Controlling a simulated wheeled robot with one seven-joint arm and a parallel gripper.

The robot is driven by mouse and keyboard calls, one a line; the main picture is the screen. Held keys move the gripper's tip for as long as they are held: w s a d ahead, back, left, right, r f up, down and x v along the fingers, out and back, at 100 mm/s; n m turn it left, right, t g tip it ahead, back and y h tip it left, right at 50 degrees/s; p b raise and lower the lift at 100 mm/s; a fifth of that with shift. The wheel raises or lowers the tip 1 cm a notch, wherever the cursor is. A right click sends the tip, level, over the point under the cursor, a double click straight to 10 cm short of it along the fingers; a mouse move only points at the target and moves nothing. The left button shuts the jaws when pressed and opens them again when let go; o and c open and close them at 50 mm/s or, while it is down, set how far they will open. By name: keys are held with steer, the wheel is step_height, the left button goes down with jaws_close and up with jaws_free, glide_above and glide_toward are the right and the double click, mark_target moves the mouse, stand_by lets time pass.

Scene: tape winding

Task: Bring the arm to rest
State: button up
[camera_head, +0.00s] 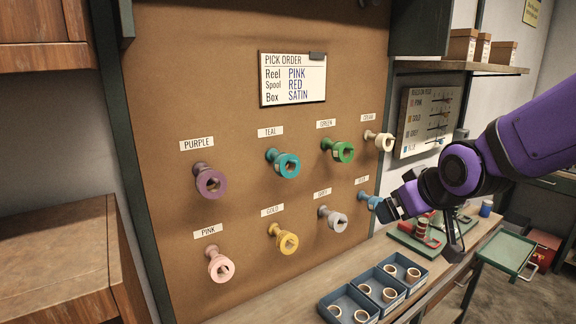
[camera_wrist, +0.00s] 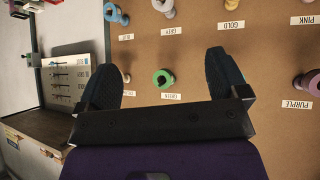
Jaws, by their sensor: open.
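My purple arm (camera_head: 535,130) reaches in from the right side of the head view, bent at its joints, with its dark end in front of the blue reel (camera_head: 371,200). My gripper (camera_wrist: 162,62) shows in the wrist view with its two dark fingers wide apart and nothing between them. It faces the brown pegboard, apart from it, and that view is upside down. The green reel (camera_wrist: 163,79) shows between the fingers, behind them. The teal reel is hidden behind the right finger there. In the head view the fingers are hard to make out.
The board (camera_head: 240,110) carries several labelled reels on pegs and a pick order card (camera_head: 292,79) reading pink, red, satin. Blue bins (camera_head: 348,306) with rings lie on the bench below. A green-topped cart (camera_head: 507,250) stands at right. A shelf with boxes (camera_head: 462,46) is above.

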steer(key=s+d+r+m+g+h, duration=0.1)
steer(key=s+d+r+m, duration=0.1)
steer(key=s, duration=0.7)
steer(key=s+d+r+m+g, duration=0.2)
steer(key=s+d+r, duration=0.3)
steer(key=s, duration=0.5)
steer(key=shift+s+d+g+h, duration=0.3)
steer(key=shift+d+h, duration=0.1)
steer(key=shift+d, duration=0.1)
steer(key=shift+w, duration=0.1)
stand_by(0.6)
